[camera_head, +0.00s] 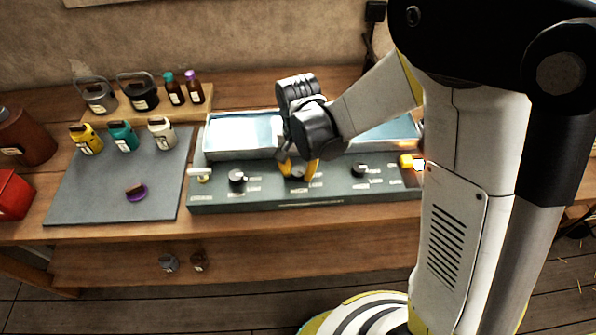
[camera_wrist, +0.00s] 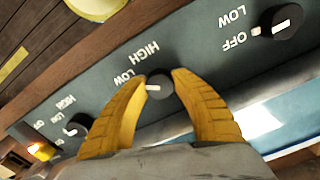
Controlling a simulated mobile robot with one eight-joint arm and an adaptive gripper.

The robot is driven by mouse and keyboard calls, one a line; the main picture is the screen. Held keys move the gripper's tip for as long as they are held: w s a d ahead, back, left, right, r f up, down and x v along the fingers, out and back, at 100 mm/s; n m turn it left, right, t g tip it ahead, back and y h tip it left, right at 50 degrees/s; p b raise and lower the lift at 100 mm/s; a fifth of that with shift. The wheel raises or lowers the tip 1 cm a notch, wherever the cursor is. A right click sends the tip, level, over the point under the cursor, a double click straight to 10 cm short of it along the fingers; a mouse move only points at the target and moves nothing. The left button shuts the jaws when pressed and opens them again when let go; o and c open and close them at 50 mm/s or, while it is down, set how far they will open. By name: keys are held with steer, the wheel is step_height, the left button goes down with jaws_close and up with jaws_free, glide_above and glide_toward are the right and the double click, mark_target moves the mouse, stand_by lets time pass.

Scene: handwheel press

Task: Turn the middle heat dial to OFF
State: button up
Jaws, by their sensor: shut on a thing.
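The middle heat dial (camera_wrist: 159,86) is a black knob with a white pointer on the grey-green control panel (camera_head: 330,195); in the head view the dial (camera_head: 298,175) sits between my fingertips. My gripper (camera_head: 298,167) reaches down from above, its yellow fingers shut on the dial's sides. In the wrist view the pointer aims left, just under the word LOW, with HIGH above it. The left finger covers the panel where an OFF mark could be, so I cannot tell whether the pointer is on OFF.
The left dial (camera_head: 237,177) and right dial (camera_head: 359,170) flank it. Behind are trays of light blue contents (camera_head: 240,132). An orange-lit part (camera_head: 406,160) is at the panel's right end. A grey mat (camera_head: 90,192) with several small jars lies left.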

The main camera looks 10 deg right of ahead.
mark_target(299, 171)
steer(key=n+b, duration=0.1)
steer(key=n, duration=0.5)
steer(key=shift+n, duration=0.4)
stand_by(0.4)
steer(key=o, duration=1.2)
step_height(299, 171, up, 12)
steer(key=shift+d, duration=0.1)
